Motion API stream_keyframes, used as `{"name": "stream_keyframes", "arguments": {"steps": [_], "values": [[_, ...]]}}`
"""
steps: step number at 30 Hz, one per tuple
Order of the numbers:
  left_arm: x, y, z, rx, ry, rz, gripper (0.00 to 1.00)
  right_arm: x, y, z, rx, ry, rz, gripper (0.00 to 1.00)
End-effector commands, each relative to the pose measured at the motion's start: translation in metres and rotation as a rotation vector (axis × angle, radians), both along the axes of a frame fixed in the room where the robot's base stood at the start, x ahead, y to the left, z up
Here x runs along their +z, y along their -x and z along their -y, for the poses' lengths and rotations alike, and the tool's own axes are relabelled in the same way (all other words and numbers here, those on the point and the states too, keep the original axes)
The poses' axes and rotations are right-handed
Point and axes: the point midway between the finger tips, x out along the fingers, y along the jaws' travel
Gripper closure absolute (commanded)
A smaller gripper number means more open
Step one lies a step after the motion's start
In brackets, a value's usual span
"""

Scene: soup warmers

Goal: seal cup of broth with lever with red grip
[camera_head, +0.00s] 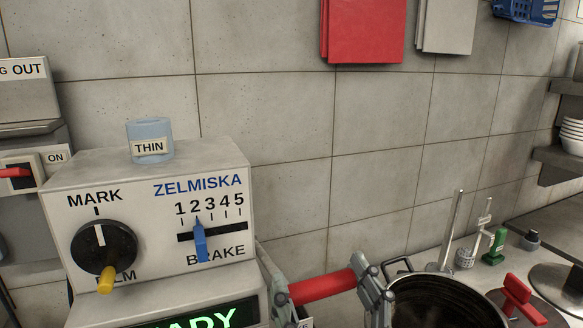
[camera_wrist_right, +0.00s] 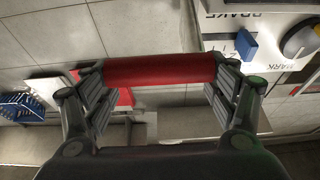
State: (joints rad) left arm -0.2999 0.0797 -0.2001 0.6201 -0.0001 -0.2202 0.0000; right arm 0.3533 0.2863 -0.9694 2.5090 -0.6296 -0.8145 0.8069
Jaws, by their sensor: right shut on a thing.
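The lever's red grip (camera_head: 322,287) is a thick red bar beside the right side of the Zelmiska machine (camera_head: 150,275), low in the head view. My right gripper (camera_head: 326,291) is shut on it, with one finger at each end of the bar. In the right wrist view the red grip (camera_wrist_right: 158,70) spans straight across between the fingers of my right gripper (camera_wrist_right: 160,82). The rest of the lever is mostly hidden. I cannot make out a cup of broth under the machine; its lower part is cut off. My left gripper is not in view.
A pale blue container marked THIN (camera_head: 150,142) stands on the machine. Its front has a black knob (camera_head: 104,250), a blue brake slider (camera_head: 200,243) and a partly visible green display (camera_head: 190,317). A dark pot (camera_head: 440,302) stands close right of my right gripper.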

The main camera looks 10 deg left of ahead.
Motion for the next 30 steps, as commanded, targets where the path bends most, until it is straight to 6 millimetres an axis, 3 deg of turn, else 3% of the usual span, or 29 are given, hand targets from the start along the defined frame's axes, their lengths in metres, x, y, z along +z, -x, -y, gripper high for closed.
{"name": "stream_keyframes", "arguments": {"steps": [3, 15, 30], "values": [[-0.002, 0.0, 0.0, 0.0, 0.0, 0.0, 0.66, -0.011, 0.0, 0.001, -0.002, 0.005, -0.011, 0.5], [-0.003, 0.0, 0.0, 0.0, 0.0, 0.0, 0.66, -0.013, 0.001, 0.001, -0.002, 0.004, -0.007, 0.5], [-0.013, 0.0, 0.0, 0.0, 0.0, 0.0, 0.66, -0.032, 0.004, 0.004, -0.003, 0.004, -0.007, 0.5]]}}
